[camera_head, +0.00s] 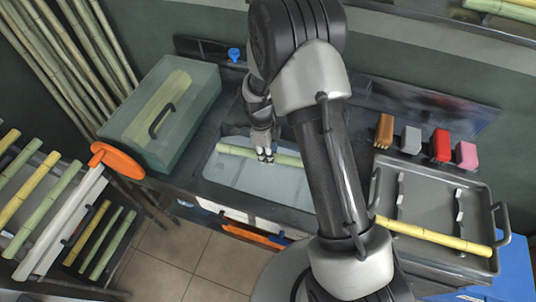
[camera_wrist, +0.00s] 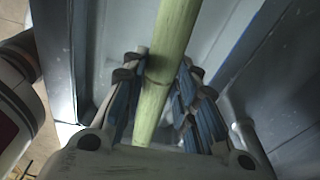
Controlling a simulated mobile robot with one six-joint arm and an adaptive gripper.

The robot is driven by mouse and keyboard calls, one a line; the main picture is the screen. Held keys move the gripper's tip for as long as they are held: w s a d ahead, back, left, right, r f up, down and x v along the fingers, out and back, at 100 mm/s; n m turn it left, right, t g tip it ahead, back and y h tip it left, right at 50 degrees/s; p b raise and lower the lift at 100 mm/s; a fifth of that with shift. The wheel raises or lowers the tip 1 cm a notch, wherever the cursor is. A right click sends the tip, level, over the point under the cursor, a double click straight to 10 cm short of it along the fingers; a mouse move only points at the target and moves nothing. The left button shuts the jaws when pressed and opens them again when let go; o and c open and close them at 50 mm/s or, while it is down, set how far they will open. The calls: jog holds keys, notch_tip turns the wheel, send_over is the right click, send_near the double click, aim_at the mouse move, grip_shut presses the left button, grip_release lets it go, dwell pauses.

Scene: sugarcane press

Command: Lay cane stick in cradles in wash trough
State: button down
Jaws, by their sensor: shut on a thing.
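A pale green cane stick (camera_head: 234,150) lies crosswise over the wash trough (camera_head: 225,175) in the head view. My gripper (camera_head: 265,154) reaches down into the trough and is shut on the stick near its middle. In the wrist view the cane stick (camera_wrist: 172,40) runs between the two blue-padded fingers of my gripper (camera_wrist: 155,90), with a node ring at the fingertips. The right part of the stick passes behind my arm in the head view. I cannot make out the cradles, nor whether the stick touches them.
A lidded green box (camera_head: 165,112) stands left of the trough. A grey tray (camera_head: 435,205) with a yellow cane stick (camera_head: 435,235) is at the right, with coloured blocks (camera_head: 440,146) behind it. A rack (camera_head: 50,205) of canes stands far left. A blue tap (camera_head: 234,54) is behind the trough.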

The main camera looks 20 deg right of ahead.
jog(key=shift+w+f+m, duration=0.1)
jog(key=shift+f+m, duration=0.3)
jog(key=shift+m, duration=0.2)
jog(key=shift+f, duration=0.25)
notch_tip(320, 180, down, 10)
jog(key=b, duration=0.6)
jog(key=shift+f+b, duration=1.05)
jog(key=c, duration=1.2)
grip_release()
jog(key=o, duration=0.6)
